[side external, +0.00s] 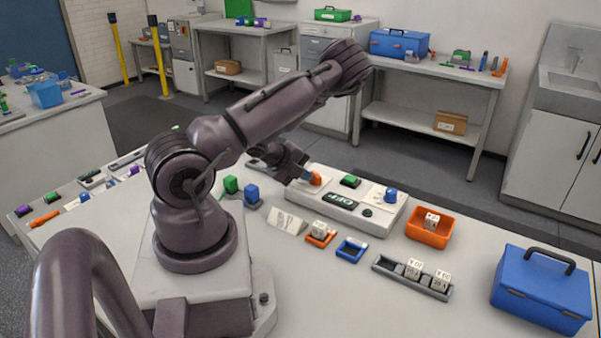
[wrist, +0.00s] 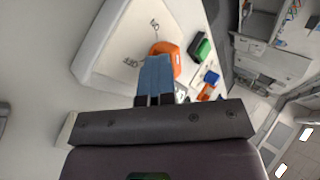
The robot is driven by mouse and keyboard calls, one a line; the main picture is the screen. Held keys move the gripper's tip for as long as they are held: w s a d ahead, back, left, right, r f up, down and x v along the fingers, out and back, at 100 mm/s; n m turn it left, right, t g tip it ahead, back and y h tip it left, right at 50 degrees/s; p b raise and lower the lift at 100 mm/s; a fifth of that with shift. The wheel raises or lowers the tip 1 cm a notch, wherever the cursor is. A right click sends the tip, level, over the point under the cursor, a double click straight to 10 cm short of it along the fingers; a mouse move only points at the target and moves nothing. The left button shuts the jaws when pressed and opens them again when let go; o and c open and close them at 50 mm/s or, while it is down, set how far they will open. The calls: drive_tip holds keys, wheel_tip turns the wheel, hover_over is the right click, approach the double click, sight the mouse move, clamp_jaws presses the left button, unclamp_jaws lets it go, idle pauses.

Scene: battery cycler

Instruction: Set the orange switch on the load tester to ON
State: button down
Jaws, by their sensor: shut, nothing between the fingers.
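The load tester (side external: 388,222) is a pale box on the bench, with an orange switch (side external: 316,179) at its left end. A dark display (side external: 340,201) on its front reads OFF. My gripper (side external: 305,176) is at the left side of the orange switch, fingers angled down toward it. In the wrist view, the shut blue fingertips (wrist: 155,68) overlap the lower left of the orange switch (wrist: 168,48). I cannot tell whether they touch it. ON and OFF marks are printed on the panel (wrist: 120,35) beside the switch. The fingers partly hide the switch.
A green button (side external: 350,181) and a blue knob (side external: 390,195) are also on the tester. Green and blue blocks (side external: 251,191) stand to the left. An orange bin (side external: 428,239), small trays with cubes and a blue toolbox (side external: 541,291) are to the right.

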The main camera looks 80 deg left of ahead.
drive_tip(key=s, duration=0.1)
drive_tip(key=s+d, duration=0.1)
drive_tip(key=s, duration=0.1)
drive_tip(key=shift+s+d, duration=0.1)
drive_tip(key=shift+s, duration=0.2)
drive_tip(key=v, duration=1)
drive_tip(key=shift+s, duration=0.2)
drive_tip(key=shift+f, duration=0.1)
